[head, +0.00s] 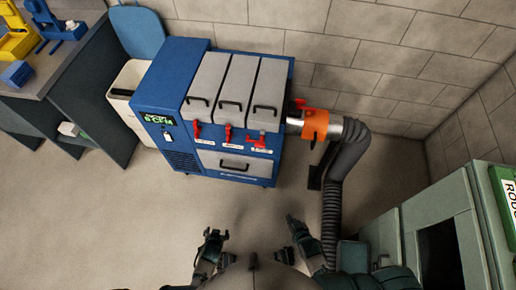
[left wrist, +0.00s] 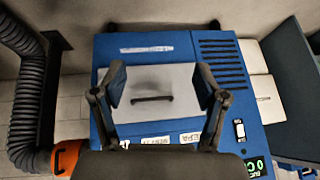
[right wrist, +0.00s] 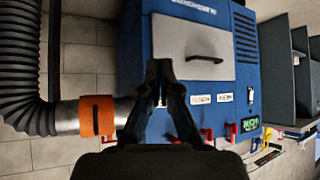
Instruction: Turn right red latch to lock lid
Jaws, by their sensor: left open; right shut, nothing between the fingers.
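The blue cabinet (head: 165,95) stands against the wall with three grey lids on top, each with a black handle. The right lid (head: 271,85) is down. Below its front edge is the right red latch (head: 258,141), its handle looking roughly sideways, while the left latch (head: 197,130) and middle latch (head: 228,133) hang down. In the right wrist view the right latch is mostly hidden by my gripper. My right gripper (head: 293,220) is shut and empty, in front of the cabinet and apart from it. My left gripper (left wrist: 160,85) is open and empty, facing the cabinet's front drawer.
An orange collar (head: 315,125) and grey corrugated hose (head: 340,175) run from the cabinet's right side down to the floor. A green-grey cabinet (head: 425,215) stands at the right. A workbench (head: 85,65) and white bin (head: 125,80) are at the left. Floor before the cabinet is clear.

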